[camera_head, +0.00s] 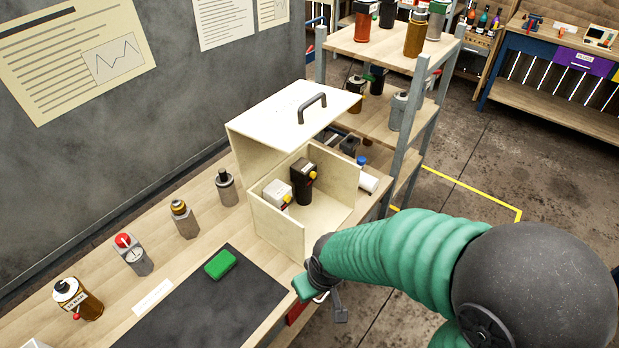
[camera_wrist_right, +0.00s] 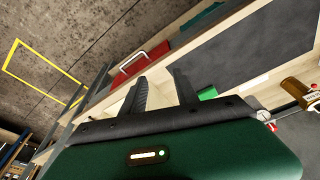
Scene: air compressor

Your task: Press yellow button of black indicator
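The black indicator (camera_head: 303,184) stands upright in an open cream box (camera_head: 277,233) on the wooden bench. Its yellow button (camera_head: 313,175) faces right. A white indicator (camera_head: 276,192) with a yellow button stands to its left in the same box. My right gripper (camera_head: 321,295) is at the bench's front edge, below and to the right of the box and apart from the black indicator. In the right wrist view its two dark fingers (camera_wrist_right: 159,88) are spread with nothing between them. The black indicator cannot be made out there. My left gripper is not in view.
A cream cover (camera_head: 282,109) with a dark handle rises behind the box. A dark mat (camera_head: 205,310) with a green block (camera_head: 220,264) lies left of my right gripper. Several fittings line the wall side. A shelf rack (camera_head: 413,120) stands behind and right of the box.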

